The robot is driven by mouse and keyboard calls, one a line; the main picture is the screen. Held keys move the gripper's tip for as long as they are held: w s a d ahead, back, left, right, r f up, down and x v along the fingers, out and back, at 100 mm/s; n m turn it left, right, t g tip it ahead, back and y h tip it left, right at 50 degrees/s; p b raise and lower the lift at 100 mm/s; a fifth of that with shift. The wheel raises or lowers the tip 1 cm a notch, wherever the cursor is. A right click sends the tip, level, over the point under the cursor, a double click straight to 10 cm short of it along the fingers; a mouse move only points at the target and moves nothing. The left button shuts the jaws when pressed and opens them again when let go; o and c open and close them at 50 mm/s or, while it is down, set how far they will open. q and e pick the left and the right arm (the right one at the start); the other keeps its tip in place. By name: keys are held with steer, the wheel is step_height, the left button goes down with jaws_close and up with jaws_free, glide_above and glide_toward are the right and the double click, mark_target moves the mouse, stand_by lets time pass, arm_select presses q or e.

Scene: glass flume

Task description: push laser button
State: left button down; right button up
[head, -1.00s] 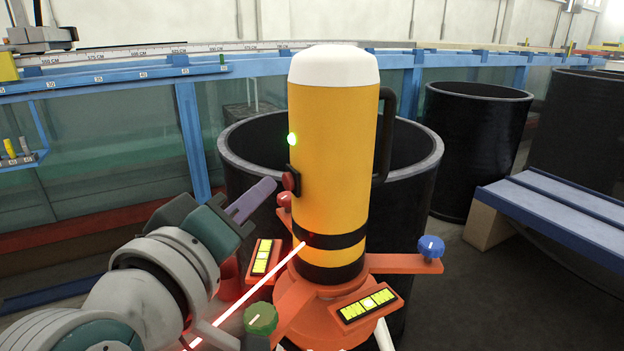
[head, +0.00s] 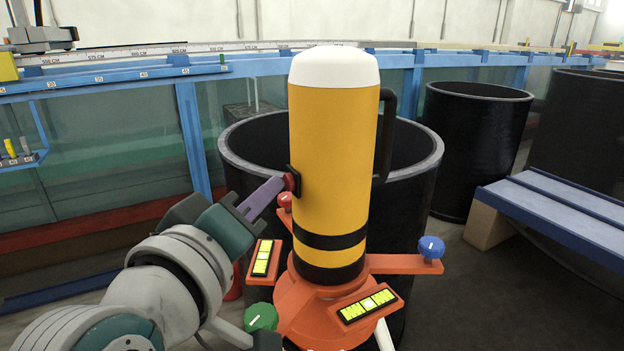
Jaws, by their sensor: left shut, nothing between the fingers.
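The yellow laser unit (head: 330,170) with a white cap stands upright on an orange base with levelling knobs. Its red button (head: 290,182) sits on a dark plate on the left side of the body. My left gripper (head: 280,184) is shut and empty, and its purple fingertips touch the button. No green light and no red beam show on the unit. My right gripper is not in view.
The orange base (head: 310,325) carries bubble levels, a green knob (head: 261,317), a blue knob (head: 431,247) and a red knob (head: 285,201). Black barrels (head: 480,150) stand behind and to the right. A blue bench (head: 560,205) is at the right. The glass flume runs along the back.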

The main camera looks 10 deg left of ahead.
arm_select(q)
steer(key=shift+s+a, duration=0.3)
steer(key=shift+a, duration=0.1)
steer(key=shift+a, duration=0.1)
steer(key=s+a+p, duration=0.1)
steer(key=a, duration=0.1)
steer(key=s+a+p, duration=0.1)
steer(key=s+a, duration=0.1)
steer(key=shift+s+a, duration=0.2)
steer(key=shift+a, duration=0.2)
stand_by(0.6)
